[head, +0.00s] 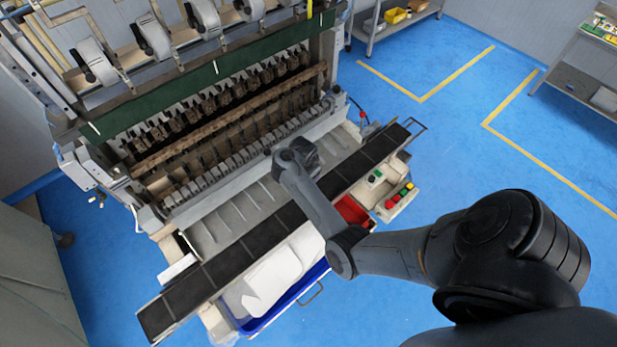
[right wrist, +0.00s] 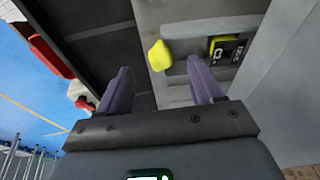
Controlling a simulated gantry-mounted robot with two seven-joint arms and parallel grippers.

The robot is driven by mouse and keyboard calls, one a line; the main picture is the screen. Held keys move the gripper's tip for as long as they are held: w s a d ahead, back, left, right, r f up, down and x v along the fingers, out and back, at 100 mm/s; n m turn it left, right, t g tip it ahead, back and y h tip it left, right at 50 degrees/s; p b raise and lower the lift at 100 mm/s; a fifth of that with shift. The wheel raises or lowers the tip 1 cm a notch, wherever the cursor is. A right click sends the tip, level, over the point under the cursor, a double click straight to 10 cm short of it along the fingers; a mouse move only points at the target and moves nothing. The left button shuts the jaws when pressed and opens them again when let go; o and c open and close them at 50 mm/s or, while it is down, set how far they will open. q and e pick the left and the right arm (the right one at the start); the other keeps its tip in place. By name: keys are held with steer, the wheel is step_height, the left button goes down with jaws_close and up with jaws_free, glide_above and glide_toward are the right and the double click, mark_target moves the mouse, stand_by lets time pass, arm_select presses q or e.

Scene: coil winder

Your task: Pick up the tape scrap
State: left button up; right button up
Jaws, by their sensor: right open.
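A small yellow piece, which looks like the tape scrap (right wrist: 159,54), lies on a grey metal surface of the machine in the right wrist view. My right gripper (right wrist: 160,66) is open, with its two purple-grey fingers apart. In this view the scrap appears between the fingertips, nearer the right finger; I cannot tell how far beyond them it is. In the head view my right arm reaches over the winder's front (head: 233,215), and its wrist hides the gripper's fingers and the scrap. My left gripper is in neither view.
A yellow-and-black block (right wrist: 226,50) sits in a recess right of the scrap. A dark conveyor-like strip (head: 255,238) runs along the machine's front. A red tray (head: 352,211), a button box (head: 398,199) and a blue bin (head: 262,320) are close to my arm.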

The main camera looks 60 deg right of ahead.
steer(key=shift+b+x, duration=0.35)
steer(key=shift+x, duration=1.35)
steer(key=shift+c, duration=0.3)
steer(key=c, duration=1)
steer(key=shift+c, duration=0.2)
steer(key=shift+r, duration=0.15)
